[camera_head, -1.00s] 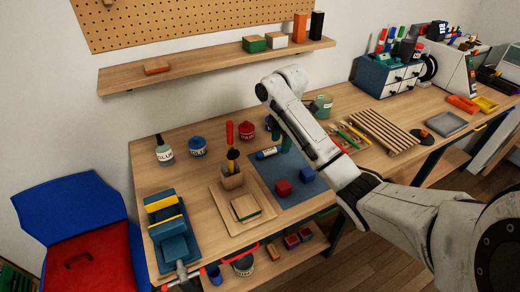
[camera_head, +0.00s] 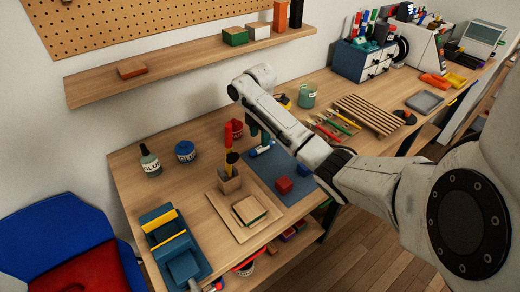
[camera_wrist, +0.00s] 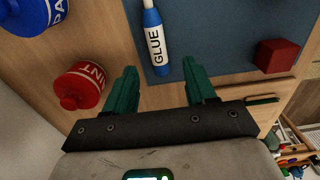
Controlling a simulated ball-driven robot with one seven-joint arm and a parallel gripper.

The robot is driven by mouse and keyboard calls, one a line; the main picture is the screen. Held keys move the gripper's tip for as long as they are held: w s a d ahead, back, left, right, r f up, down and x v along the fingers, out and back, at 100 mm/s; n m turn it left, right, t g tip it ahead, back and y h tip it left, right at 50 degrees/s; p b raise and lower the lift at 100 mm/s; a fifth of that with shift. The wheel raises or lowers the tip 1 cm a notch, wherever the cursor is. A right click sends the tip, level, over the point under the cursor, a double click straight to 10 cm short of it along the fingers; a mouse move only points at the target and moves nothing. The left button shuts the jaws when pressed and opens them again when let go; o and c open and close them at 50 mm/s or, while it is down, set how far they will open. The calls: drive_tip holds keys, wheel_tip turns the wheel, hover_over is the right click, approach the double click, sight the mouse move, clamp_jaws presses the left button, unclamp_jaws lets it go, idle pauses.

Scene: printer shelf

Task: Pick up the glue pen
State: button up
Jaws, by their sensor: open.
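The glue pen (camera_wrist: 155,42) is white with a "GLUE" label and blue ends. It lies on the blue mat (camera_wrist: 215,35) and runs away from me in the wrist view. In the head view the glue pen (camera_head: 262,149) is partly hidden by my gripper (camera_head: 260,138). In the wrist view my gripper (camera_wrist: 160,66) is open and empty, its green fingers spread on either side of the pen's near blue end. I cannot tell how high the fingers are above the mat.
A red paint pot (camera_wrist: 82,86) stands left of my gripper, with a blue paint pot (camera_wrist: 32,14) farther left. A red cube (camera_wrist: 276,55) sits on the mat to the right.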

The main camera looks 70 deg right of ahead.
sight(262, 149)
drive_tip(key=shift+d+f+p, duration=0.2)
drive_tip(key=shift+f+p, duration=0.05)
drive_tip(key=shift+f, duration=1.05)
drive_tip(key=shift+d+f+p, duration=0.15)
drive_tip(key=shift+f+p, duration=0.05)
drive_tip(key=shift+f, duration=1.05)
clamp_jaws()
